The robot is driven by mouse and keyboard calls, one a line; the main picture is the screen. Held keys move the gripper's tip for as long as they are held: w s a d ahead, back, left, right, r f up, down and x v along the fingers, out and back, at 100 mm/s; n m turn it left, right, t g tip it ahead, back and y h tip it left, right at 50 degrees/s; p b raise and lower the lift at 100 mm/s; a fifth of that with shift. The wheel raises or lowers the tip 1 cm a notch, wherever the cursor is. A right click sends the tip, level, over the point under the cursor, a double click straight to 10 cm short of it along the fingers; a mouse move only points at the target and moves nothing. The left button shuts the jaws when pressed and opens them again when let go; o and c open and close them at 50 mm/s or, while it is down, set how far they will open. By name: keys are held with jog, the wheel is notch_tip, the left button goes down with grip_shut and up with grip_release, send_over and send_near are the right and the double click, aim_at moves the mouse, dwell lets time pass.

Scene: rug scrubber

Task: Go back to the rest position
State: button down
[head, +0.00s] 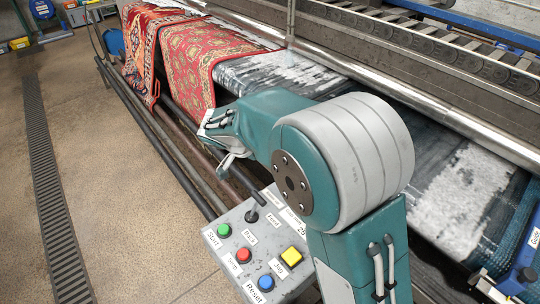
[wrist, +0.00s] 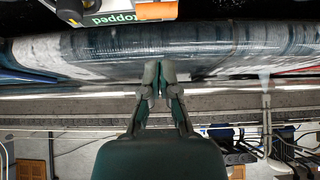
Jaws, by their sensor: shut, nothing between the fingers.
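My gripper (head: 224,166) hangs at the end of my folded teal arm in the head view, left of the big grey joint and above the control panel's far side. In the wrist view its fingers (wrist: 160,78) are together with nothing held between them. The arm hides part of the gripper in the head view. The control panel (head: 232,257) has green, red, blue and yellow buttons and a black lever. The fingers look clear of the panel and of the rugs.
Two patterned red rugs (head: 203,65) (head: 141,45) hang over the machine's front. Its wet grey bed (head: 280,70) runs beside my arm, with a metal rail and rollers behind. Dark pipes line the near edge. The floor (head: 105,150) at left is open, with a drain grate (head: 50,190).

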dwell(0.4)
jog(key=s+d+r+n+y, duration=0.3)
jog(key=s+d+r+n, duration=0.1)
jog(key=s+d+r, duration=0.6)
jog(key=s+d+n+y, duration=0.1)
jog(key=s+n, duration=0.2)
jog(key=s, duration=0.5)
jog(key=s+d+n+t+y, duration=0.1)
jog(key=s+d+n+y, duration=0.1)
jog(key=s, duration=0.7)
jog(key=shift+d+r+n, duration=0.25)
jog(key=shift+r+n, duration=0.2)
jog(key=shift+n, duration=0.45)
jog(key=shift+s, duration=0.1)
